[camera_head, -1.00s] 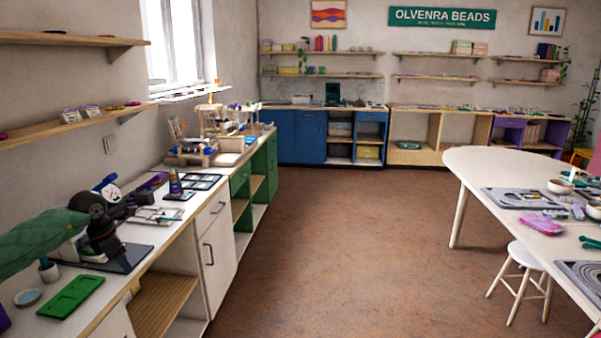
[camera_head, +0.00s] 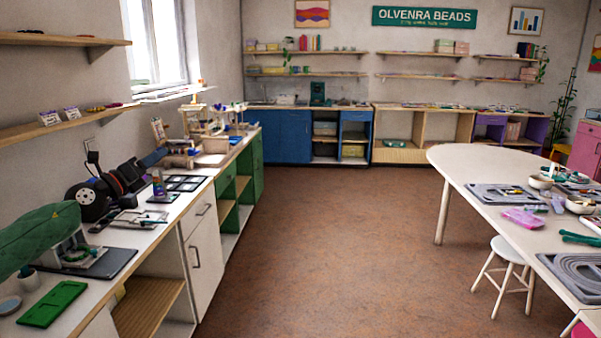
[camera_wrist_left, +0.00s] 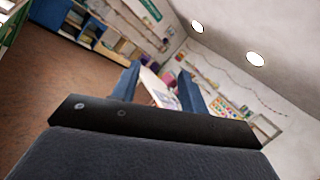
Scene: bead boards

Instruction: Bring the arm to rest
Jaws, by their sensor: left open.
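My left gripper (camera_head: 152,159) shows at the left in the head view, on my dark arm above the white counter (camera_head: 148,238). Its bluish fingers point away from me toward the back of the room. In the left wrist view my left gripper (camera_wrist_left: 158,84) has its two blue fingers spread apart with nothing between them. Behind the fingers, the room and ceiling appear tilted. My right gripper is out of view.
The counter holds a green tray (camera_head: 52,304), a green quilted cover (camera_head: 38,238), dark trays (camera_head: 185,183) and a wooden rack (camera_head: 212,125). Shelves (camera_head: 60,40) jut from the left wall. A white table (camera_head: 460,165) and stool (camera_head: 507,250) stand right. The middle floor is clear.

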